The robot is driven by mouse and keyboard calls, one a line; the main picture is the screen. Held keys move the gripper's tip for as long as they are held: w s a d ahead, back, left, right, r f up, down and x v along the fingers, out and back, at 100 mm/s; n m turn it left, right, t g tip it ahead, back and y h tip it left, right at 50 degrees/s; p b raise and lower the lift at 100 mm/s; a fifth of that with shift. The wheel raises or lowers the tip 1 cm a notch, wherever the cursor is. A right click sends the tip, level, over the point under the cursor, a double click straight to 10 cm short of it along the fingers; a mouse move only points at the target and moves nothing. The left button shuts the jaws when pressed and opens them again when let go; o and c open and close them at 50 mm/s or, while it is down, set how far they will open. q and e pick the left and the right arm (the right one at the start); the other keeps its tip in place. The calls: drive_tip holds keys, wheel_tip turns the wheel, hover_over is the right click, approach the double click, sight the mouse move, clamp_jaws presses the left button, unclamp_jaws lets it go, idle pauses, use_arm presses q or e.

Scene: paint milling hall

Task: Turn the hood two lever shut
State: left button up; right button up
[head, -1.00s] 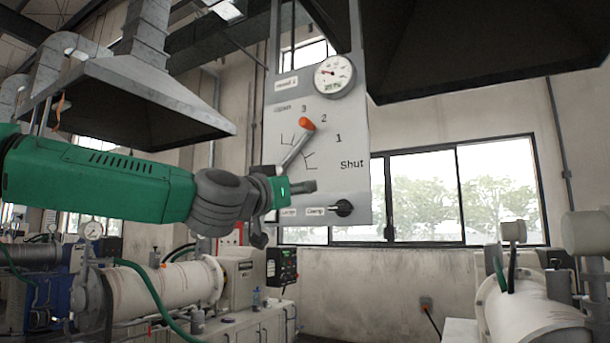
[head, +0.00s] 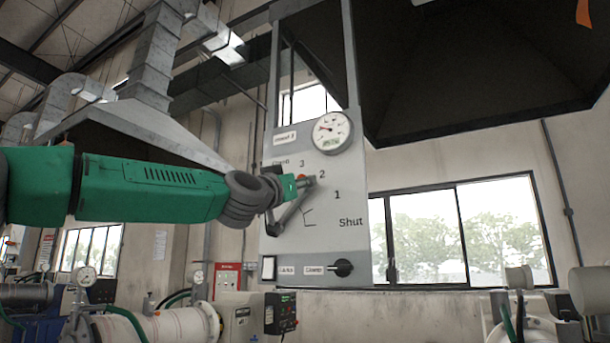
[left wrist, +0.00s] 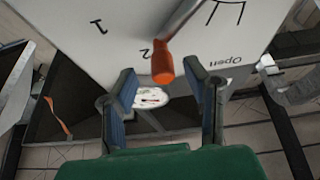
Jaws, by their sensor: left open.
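The grey control panel (head: 345,262) has a scale marked Open, 3, 2, 1 and Shut. Its lever (head: 288,213) has an orange knob and points up and right, between the 3 and 2 marks. Contact cannot be told. My right gripper is not in view.
A round gauge (head: 332,132) sits on the panel above the scale. A black knob (head: 342,267) labelled Damper is at the panel's lower edge. A dark hood (head: 470,70) hangs to the right. Windows (head: 428,235) are behind. Milling machines (head: 160,326) stand lower left.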

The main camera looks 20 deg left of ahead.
use_arm(q)
drive_tip(key=shift+a+p+x, duration=0.15)
drive_tip(key=shift+p+x, duration=0.1)
drive_tip(key=shift+x, duration=0.4)
drive_tip(key=shift+a+p+x, duration=0.15)
drive_tip(key=shift+p+x, duration=0.05)
drive_tip(key=shift+x, duration=0.45)
